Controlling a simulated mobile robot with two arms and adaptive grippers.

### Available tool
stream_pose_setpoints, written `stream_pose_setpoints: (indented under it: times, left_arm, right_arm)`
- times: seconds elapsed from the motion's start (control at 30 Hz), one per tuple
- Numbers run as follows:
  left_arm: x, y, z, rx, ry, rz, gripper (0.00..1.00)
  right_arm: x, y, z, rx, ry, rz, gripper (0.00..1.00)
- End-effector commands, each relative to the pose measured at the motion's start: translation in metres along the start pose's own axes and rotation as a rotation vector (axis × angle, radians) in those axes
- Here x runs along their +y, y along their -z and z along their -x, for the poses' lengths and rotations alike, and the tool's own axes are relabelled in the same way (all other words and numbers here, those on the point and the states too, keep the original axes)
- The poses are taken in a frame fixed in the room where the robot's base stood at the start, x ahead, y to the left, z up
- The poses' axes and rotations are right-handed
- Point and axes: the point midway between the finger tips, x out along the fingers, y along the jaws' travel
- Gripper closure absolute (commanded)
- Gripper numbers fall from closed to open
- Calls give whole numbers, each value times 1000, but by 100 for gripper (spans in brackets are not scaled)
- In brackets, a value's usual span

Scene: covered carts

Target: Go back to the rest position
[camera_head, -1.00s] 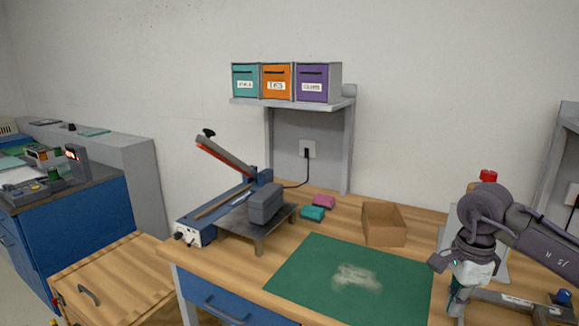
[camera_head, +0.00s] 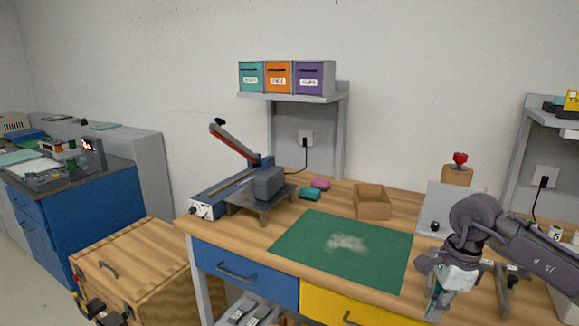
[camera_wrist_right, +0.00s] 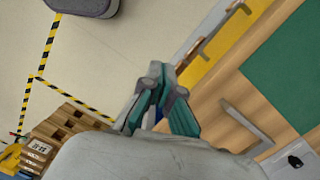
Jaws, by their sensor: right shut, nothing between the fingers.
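My right gripper (camera_head: 434,308) hangs at the front right of the workbench (camera_head: 225,228) in the head view, pointing down, with its arm coming in from the right. It is shut and empty. In the right wrist view its teal-padded fingers (camera_wrist_right: 160,100) show past the bench's front edge, with floor behind them. My left gripper is not recognisable in either view.
A green mat (camera_head: 300,240) with a pale dusty patch lies on the bench. Behind it are an open cardboard box (camera_head: 372,207) and a blue lever device (camera_head: 225,195). A wooden cart (camera_head: 150,262) stands at left. A pallet stack (camera_wrist_right: 65,130) is on the floor.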

Motion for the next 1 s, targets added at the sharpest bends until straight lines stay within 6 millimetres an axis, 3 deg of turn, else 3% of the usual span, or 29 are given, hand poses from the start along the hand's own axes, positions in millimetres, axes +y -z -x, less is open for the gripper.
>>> stream_pose_setpoints:
  times: [0.17,0.37,0.53,0.63,0.73,0.83,1.0]
  left_arm:
    - [-2,12,0,16,2,0,60]
    - [-1,13,0,19,1,0,60]
    - [0,5,0,8,-1,0,60]
    - [1,4,0,6,-1,0,60]
    - [1,4,0,6,-1,-1,60]
    - [1,4,0,6,-1,-1,60]
    - [1,4,0,6,-1,-1,60]
  right_arm:
    - [-2,-33,-26,-157,-55,-56,100]
    - [-5,-89,-63,-446,-167,-214,100]
    - [-18,-145,-102,-805,-340,-527,100]
    - [-39,-164,-137,-1066,-489,-879,100]
    - [-63,-150,-192,-1288,-634,-1339,100]
    - [-71,-114,-258,-1413,-726,-1778,100]
    - [-41,-48,-367,-1462,-775,-2375,100]
